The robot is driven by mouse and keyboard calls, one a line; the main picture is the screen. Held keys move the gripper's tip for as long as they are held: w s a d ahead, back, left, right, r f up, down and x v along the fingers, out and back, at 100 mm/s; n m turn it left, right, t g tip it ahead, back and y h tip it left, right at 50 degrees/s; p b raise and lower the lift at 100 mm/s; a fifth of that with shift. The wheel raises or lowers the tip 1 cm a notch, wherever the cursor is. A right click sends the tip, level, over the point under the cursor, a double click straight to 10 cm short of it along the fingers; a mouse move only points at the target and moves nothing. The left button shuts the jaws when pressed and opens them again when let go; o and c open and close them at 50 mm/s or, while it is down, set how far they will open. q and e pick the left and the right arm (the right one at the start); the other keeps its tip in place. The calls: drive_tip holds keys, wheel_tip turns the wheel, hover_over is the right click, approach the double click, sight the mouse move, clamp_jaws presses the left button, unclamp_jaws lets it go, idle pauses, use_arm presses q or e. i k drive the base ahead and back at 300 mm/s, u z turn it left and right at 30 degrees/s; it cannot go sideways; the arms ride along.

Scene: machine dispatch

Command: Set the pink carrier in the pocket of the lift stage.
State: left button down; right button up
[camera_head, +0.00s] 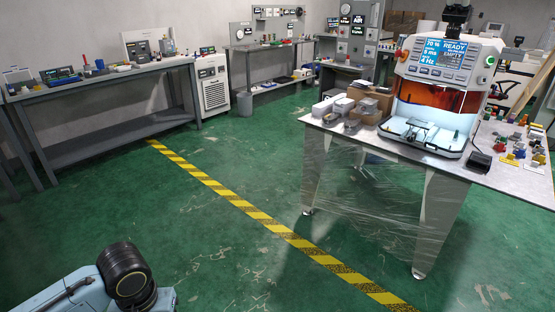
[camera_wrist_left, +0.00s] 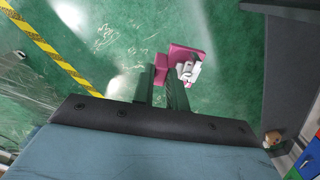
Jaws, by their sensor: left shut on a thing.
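The pink carrier (camera_wrist_left: 180,51) is held in my left gripper (camera_wrist_left: 162,88) in the left wrist view, above the green floor. A white and grey part (camera_wrist_left: 187,71) sits on its face. The gripper's dark fingers are shut on the carrier's near end. In the head view only part of my left arm shows at the bottom left; the gripper and carrier are out of frame. The lift stage (camera_head: 421,132) appears as a small grey platform inside the lit bay of the white machine (camera_head: 440,62). Its pocket is too small to make out. My right gripper is not in view.
The machine stands on a grey table (camera_head: 390,136) with cardboard boxes (camera_head: 370,100) left of it and small coloured parts right of it. A workbench (camera_head: 110,76) runs along the left wall. Open green floor with a yellow-black stripe (camera_head: 240,204) lies between.

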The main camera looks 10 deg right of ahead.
sight(420, 124)
drive_tip(key=z, duration=0.65)
drive_tip(key=i, duration=0.8)
drive_tip(key=z, duration=1.25)
drive_tip(key=i, duration=1.65)
drive_tip(key=u, duration=0.05)
